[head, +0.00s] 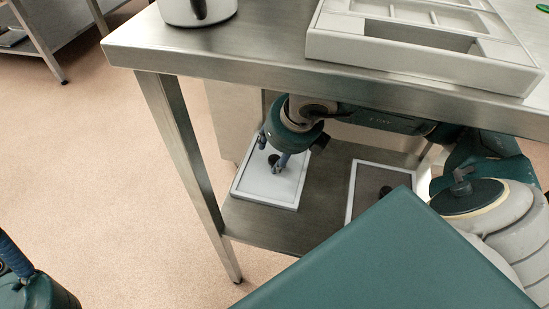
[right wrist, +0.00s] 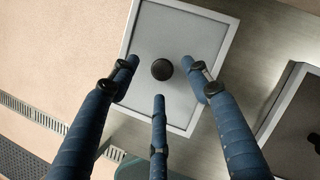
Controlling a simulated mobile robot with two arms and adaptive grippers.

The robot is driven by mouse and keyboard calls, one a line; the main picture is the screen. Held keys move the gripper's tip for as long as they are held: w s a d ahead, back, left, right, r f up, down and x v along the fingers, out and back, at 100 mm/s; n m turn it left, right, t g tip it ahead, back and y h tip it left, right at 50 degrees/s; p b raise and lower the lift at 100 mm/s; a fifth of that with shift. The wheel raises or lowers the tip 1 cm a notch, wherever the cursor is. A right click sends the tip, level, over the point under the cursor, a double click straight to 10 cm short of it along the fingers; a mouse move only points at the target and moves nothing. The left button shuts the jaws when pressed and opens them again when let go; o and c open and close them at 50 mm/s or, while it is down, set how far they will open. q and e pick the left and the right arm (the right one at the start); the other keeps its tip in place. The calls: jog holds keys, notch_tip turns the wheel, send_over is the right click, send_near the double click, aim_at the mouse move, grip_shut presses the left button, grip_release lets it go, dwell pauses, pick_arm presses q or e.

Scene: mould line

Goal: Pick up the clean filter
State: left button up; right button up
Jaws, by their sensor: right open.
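The clean filter, a light grey panel with a white frame (head: 252,190), lies flat on the lower shelf under the steel table. It also shows in the right wrist view (right wrist: 185,30), with a round black knob (right wrist: 162,69) at its middle. My right gripper (head: 273,156) reaches under the tabletop, over this filter. Its three blue fingers (right wrist: 160,76) are open and spread around the knob, with gaps visible between fingertips and knob. I cannot tell their exact height above the panel. Part of my left gripper (head: 14,260) shows at the lower left edge; its jaws are mostly out of frame.
A second filter with a darker grey panel (head: 370,185) lies to the right on the lower shelf (head: 318,196). The tabletop (head: 265,40) overhangs my right arm, and a table leg (head: 190,165) stands left. A compartment tray (head: 420,65) and metal pot (head: 197,10) stand on top.

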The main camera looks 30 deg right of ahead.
aim_at(275, 158)
jog(key=x, duration=0.3)
jog(key=shift+s+d+b, duration=0.1)
jog(key=shift+s+b, duration=0.15)
jog(key=shift+b, duration=0.15)
jog(key=shift+w+f, duration=0.1)
grip_shut()
